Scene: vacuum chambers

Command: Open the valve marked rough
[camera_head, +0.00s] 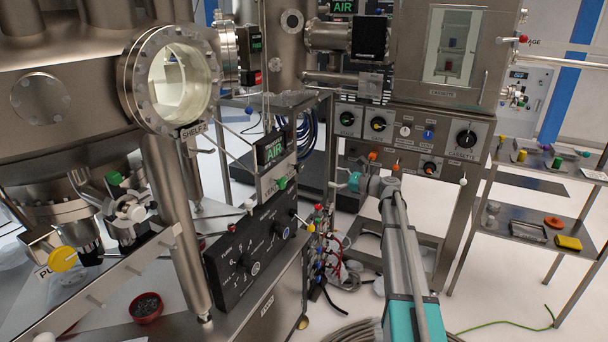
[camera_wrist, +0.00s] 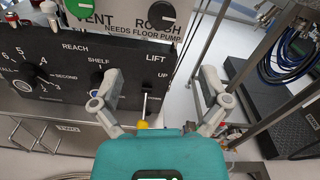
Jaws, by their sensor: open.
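The plate marked ROUGH, with "NEEDS FLOOR PUMP" under it, is at the top of the wrist view. A black round valve knob (camera_wrist: 159,11) sits at that word, partly covering the lettering and close to the top edge. A green knob (camera_wrist: 82,7) sits by the word VENT to its left; it also shows in the head view (camera_head: 281,183). My gripper (camera_wrist: 160,76) is open and empty, its fingers spread below the ROUGH knob and touching nothing that I can see. In the head view my gripper (camera_head: 339,180) is right of the valve panel.
A black control panel (camera_head: 250,244) with several knobs and a LIFT lever (camera_wrist: 145,103) lies below the valve plate. An AIR display (camera_head: 272,150) stands above it.

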